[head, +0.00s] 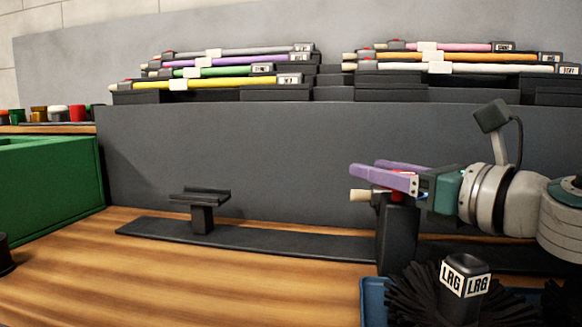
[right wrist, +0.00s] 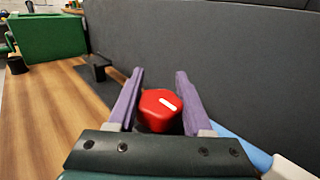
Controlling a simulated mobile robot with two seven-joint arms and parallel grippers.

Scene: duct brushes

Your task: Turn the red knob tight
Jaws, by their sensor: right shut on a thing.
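The red knob (right wrist: 157,110) shows in the right wrist view, with a white mark on its face. It sits between the purple fingers of my right gripper (right wrist: 160,76), which is shut on it. A cream rod end (head: 360,195) sticks out just below the fingers. A light-blue bar (right wrist: 240,148) with a white part runs at the lower right of the wrist view. My left gripper is not in view.
A dark stand (head: 202,210) rises from a dark base strip on the wooden table. A green box (head: 50,180) is at the left. Coloured rods (head: 220,82) lie on racks behind. A black brush (head: 465,290) labelled LRG sits in a blue tray (head: 374,302).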

